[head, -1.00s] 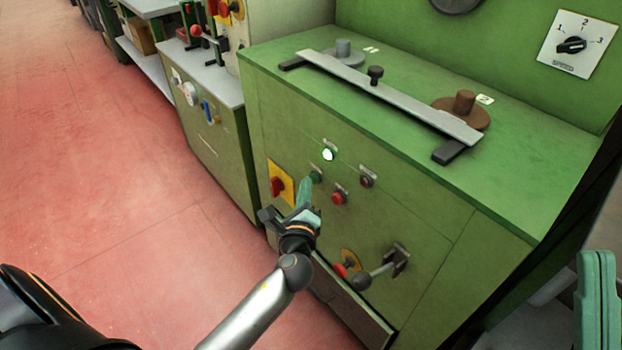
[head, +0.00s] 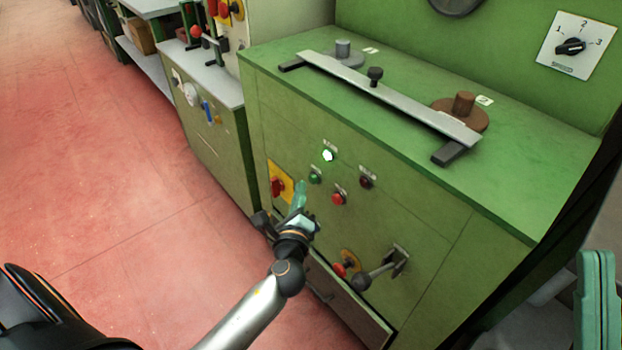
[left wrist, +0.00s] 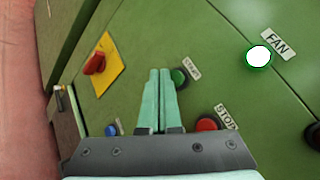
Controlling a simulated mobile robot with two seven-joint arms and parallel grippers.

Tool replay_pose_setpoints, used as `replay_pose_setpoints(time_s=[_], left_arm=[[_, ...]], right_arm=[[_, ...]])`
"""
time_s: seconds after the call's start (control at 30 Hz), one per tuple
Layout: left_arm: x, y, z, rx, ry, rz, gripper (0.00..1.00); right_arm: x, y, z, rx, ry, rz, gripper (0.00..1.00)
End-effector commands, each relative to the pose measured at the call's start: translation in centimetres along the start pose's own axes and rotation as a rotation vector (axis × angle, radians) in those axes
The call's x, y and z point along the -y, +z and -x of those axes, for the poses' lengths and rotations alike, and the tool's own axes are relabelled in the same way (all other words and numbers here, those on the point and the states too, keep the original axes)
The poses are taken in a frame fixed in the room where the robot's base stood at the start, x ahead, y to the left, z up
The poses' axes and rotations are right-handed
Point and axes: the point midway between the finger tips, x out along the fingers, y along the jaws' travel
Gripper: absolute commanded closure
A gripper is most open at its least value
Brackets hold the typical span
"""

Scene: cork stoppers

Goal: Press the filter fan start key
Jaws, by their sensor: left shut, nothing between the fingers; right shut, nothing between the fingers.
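A green button (head: 315,178) sits on the front of the green cabinet; its label reads START in the left wrist view (left wrist: 179,78). Up and to its right is a glowing white round light with a green rim (head: 328,156), labelled FAN in the left wrist view (left wrist: 259,56). A red button (head: 338,199) is labelled STOP in the left wrist view (left wrist: 206,124). My left gripper (head: 301,184) is shut and empty, its tips just left of the green button and seemingly apart from it; it also shows in the left wrist view (left wrist: 160,72). My right gripper (head: 597,258) is shut at the right edge.
A red rotary switch on a yellow plate (head: 279,186) is close to the left of my left fingertips. A dark red button (head: 366,181) and a lever (head: 378,275) are to the right. A grey bar (head: 400,104) lies on the cabinet top. The red floor at left is clear.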

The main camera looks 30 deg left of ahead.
Motion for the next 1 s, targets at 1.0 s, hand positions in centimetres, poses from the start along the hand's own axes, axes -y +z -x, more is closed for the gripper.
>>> replay_pose_setpoints(time_s=[1.0], left_arm=[[-2.5,2.5,3.5,0.000,-0.001,0.000,1.00]], right_arm=[[-0.2,-0.3,-0.4,0.000,0.000,0.000,1.00]])
